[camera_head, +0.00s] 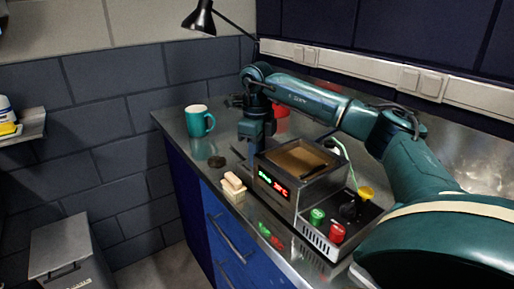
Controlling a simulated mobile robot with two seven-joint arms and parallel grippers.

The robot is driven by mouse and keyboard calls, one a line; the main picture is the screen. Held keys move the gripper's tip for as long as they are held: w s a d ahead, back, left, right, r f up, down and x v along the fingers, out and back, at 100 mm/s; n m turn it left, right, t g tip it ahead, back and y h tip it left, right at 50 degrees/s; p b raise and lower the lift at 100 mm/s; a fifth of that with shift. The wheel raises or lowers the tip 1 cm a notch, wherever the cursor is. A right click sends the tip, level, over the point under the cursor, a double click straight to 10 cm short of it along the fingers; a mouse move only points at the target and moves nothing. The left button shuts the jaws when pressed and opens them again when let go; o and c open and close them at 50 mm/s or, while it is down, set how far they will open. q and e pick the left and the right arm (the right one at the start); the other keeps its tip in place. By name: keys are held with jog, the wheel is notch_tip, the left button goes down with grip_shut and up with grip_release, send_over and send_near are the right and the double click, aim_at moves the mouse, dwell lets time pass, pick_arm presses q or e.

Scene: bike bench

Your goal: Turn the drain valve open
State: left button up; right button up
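A metal tank unit (320,190) with a lit green and red display stands on the steel bench, its open basin holding brownish liquid. No part of it is clearly recognisable as the drain valve; its left side is partly hidden by my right gripper. My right arm comes in from the right, reaches over behind the tank and bends down at the tank's left side. The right gripper (245,163) points down there, close to the tank wall; its fingertips are small and dark, so their opening and any contact are unclear. My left gripper is out of view.
A green knob (317,216), a red knob (337,232) and a yellow knob (366,193) sit on the unit's right part. A teal mug (199,121), a small dark object (216,161) and a pale block (233,187) are on the bench left of the tank. A red object (281,121) is behind.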

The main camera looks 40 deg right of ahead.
jog(key=m+p, duration=0.1)
jog(key=m, duration=0.1)
jog(key=shift+r+m+p, duration=0.15)
jog(key=shift+m+p, duration=0.25)
jog(key=m+p, duration=0.2)
jog(key=m, duration=0.1)
jog(key=shift+m, duration=0.3)
jog(key=shift+m+p, duration=0.35)
jog(key=shift+m, duration=0.45)
jog(key=shift+m+p, duration=0.3)
jog(key=shift+m, duration=0.4)
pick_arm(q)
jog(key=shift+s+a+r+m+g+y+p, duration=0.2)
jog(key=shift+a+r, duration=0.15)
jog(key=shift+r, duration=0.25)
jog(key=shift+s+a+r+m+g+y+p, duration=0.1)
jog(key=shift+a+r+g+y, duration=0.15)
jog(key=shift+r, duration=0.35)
pick_arm(e)
jog(key=shift+m, duration=0.8)
jog(key=o, duration=1)
